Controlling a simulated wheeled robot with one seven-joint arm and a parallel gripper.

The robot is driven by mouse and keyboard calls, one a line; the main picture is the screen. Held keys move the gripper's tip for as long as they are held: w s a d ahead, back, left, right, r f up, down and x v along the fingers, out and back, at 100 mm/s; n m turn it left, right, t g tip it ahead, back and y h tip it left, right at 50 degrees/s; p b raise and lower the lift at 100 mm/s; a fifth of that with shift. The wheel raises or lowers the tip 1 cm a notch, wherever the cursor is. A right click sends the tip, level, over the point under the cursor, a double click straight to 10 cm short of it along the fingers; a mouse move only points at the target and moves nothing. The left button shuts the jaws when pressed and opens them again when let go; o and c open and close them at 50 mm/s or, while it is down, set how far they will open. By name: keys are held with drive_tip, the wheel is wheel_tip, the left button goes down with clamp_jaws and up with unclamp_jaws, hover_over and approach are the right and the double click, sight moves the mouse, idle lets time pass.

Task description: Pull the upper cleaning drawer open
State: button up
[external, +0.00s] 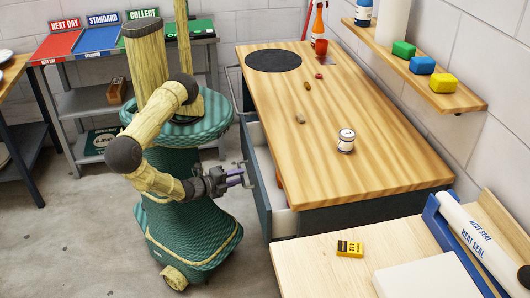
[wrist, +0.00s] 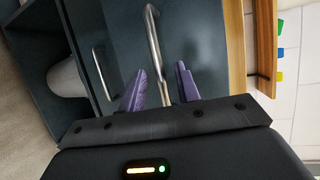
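A dark drawer front (external: 257,187) under the wooden bench top stands out from the bench. The white drawer inside (external: 262,155) shows behind it, so this drawer is partly open. My gripper (external: 243,178) is at the drawer's front side. In the wrist view my gripper's two purple fingers (wrist: 160,80) are apart, with the metal handle (wrist: 153,40) showing in the gap between them. Space shows on both sides of the handle; I cannot tell its depth relative to the fingertips. A second handle (wrist: 101,75) sits on the panel farther from the bench top.
The bench top (external: 345,110) carries a small white jar (external: 346,140) and a black round mat (external: 273,60). A light table (external: 320,265) with a yellow box (external: 349,248) stands at the near right. A tray rack (external: 85,100) is behind me. Floor at the left is clear.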

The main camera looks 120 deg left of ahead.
drive_tip(key=shift+w+a+f, duration=0.1)
drive_tip(key=shift+w+a, duration=0.1)
drive_tip(key=shift+a, duration=0.2)
clamp_jaws()
drive_tip(key=s+d, duration=1.3)
drive_tip(key=shift+s+d+b, duration=0.25)
drive_tip(key=shift+b, duration=0.1)
unclamp_jaws()
